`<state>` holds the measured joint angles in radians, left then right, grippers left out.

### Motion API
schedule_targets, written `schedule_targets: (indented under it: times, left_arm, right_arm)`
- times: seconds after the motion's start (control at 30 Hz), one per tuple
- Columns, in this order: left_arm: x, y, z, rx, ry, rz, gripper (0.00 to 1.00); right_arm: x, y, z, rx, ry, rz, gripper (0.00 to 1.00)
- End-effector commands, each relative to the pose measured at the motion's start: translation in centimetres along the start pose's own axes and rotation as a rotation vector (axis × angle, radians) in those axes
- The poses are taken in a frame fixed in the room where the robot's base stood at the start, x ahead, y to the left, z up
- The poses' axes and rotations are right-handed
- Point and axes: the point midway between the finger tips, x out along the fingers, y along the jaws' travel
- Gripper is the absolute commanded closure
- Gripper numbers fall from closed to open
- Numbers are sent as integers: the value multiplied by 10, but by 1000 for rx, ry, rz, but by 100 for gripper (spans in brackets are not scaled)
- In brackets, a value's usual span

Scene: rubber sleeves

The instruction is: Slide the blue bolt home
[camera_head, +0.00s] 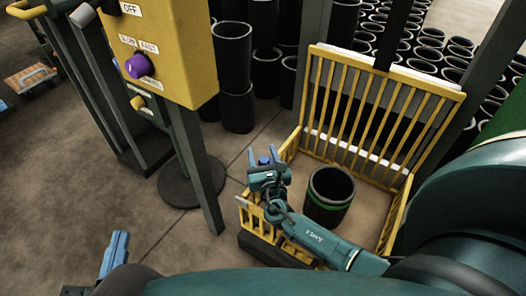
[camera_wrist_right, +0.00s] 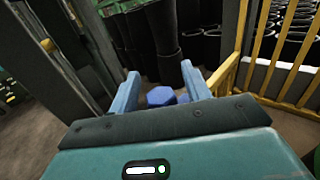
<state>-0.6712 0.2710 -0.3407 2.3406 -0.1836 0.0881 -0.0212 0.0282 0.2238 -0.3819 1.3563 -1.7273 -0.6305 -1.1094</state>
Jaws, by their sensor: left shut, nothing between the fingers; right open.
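The blue bolt (camera_head: 264,160) shows as a small blue knob at the near-left corner of a yellow barred pen (camera_head: 257,222). In the right wrist view the bolt (camera_wrist_right: 160,97) lies between the two light-blue fingertips. My right gripper (camera_head: 265,168) is open at the bolt, with one finger on each side of it. I cannot tell whether the fingers touch it. The rest of the bolt is hidden behind the gripper. My left gripper (camera_head: 118,244) is shut and empty, low at the left, well away from the pen.
A black rubber sleeve (camera_head: 329,193) with a green band stands inside the pen. A yellow control box (camera_head: 165,45) with a purple knob hangs on a dark post left of the pen. Stacked black sleeves (camera_head: 236,75) stand behind. The floor between my left gripper and the post is clear.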

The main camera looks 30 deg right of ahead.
Motion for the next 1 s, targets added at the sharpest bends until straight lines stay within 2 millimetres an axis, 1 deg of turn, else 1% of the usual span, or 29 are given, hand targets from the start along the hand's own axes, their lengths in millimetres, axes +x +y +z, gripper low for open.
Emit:
schedule_targets:
  times: [0.17, 0.73, 0.77, 1.0]
  left_arm:
    - [0, 0, 0, 1, 0, 1, 100]
    - [0, -1, -2, 10, 5, 9, 100]
    - [0, -1, -2, 9, 6, 9, 100]
    - [0, -1, -3, 9, 8, 7, 100]
  right_arm:
    - [0, 0, 0, 1, 0, 0, 52]
    - [0, 0, 0, 1, 0, 1, 99]
    - [0, 0, 0, 1, 0, 1, 100]
    - [0, 0, 0, 1, 0, 1, 100]
